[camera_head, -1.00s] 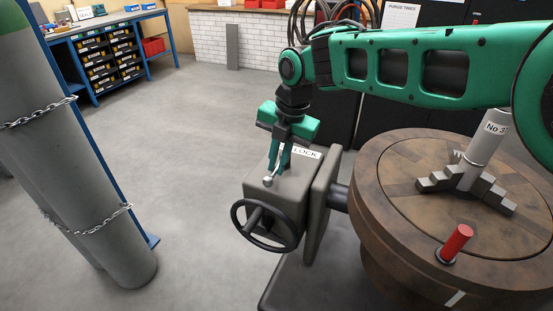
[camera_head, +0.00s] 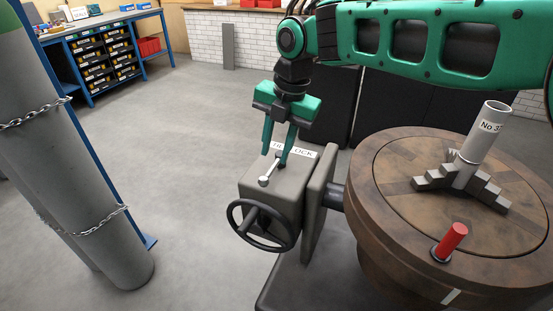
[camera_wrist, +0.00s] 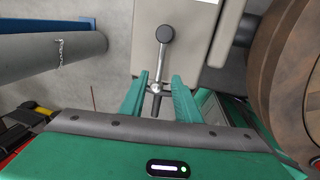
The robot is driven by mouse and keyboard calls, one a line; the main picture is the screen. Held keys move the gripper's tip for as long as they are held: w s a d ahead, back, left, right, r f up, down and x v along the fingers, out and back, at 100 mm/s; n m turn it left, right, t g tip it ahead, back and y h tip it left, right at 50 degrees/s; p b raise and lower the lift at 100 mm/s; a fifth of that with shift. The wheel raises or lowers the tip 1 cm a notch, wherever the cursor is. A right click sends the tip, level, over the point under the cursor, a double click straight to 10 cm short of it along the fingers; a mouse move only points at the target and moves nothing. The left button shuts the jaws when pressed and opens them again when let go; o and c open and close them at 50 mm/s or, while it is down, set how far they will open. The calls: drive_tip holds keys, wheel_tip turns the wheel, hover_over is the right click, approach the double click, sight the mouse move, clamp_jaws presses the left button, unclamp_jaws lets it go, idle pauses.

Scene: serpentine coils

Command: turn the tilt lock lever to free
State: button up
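The tilt lock lever (camera_head: 270,169) is a thin metal rod with a round knob, on top of a grey gearbox (camera_head: 258,200). In the head view its knob points toward the camera. The wrist view shows the lever (camera_wrist: 161,62) with its dark knob at the top and its hub lower down. My gripper (camera_head: 274,158) is open above the gearbox. In the wrist view its two green fingers (camera_wrist: 159,78) stand on either side of the lever near the hub, with gaps visible. A white label (camera_head: 296,150) ending in "OCK" is partly hidden by a finger.
A black handwheel (camera_head: 263,224) is on the gearbox's near face. The round brown table (camera_head: 390,190) stands to the right with a red-handled peg (camera_head: 450,242) and a stepped fixture holding a tube. Chained grey cylinders (camera_head: 75,170) stand left. Floor between is clear.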

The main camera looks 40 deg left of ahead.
drive_tip(key=r, duration=0.2)
drive_tip(key=d+r, duration=0.1)
drive_tip(key=r, duration=0.2)
drive_tip(key=shift+w+d+r, duration=0.1)
drive_tip(key=shift+w+r, duration=0.05)
drive_tip(key=shift+r, duration=0.2)
